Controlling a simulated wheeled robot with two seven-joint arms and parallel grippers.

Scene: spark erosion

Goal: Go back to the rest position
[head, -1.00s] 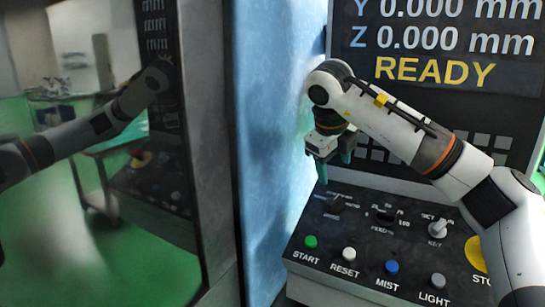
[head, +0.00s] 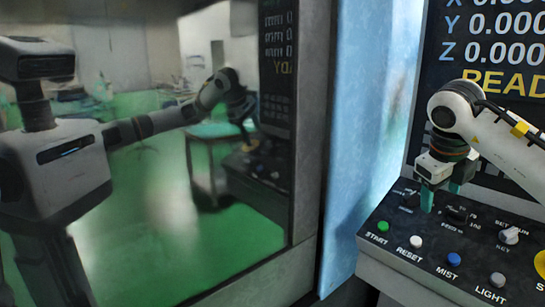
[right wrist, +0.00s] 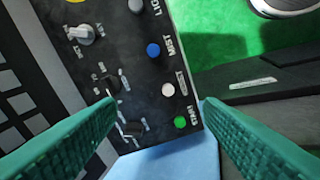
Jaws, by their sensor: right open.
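My right gripper (head: 441,193) is open and empty. It hangs with its green fingers pointing down over the back part of the control panel (head: 392,259), just behind the green START button (head: 383,226). In the right wrist view the two green fingers (right wrist: 160,106) stand wide apart with the panel and its knobs beneath and between them. I cannot tell how far the tips are from the panel. My left gripper is not in view.
The screen (head: 500,50) with its READY text rises behind my right arm. A large glossy door (head: 200,190) fills the left and mirrors me and the room. A blue strip (head: 368,120) stands between door and panel. White RESET (head: 416,242) and blue MIST (head: 454,258) buttons lie nearby.

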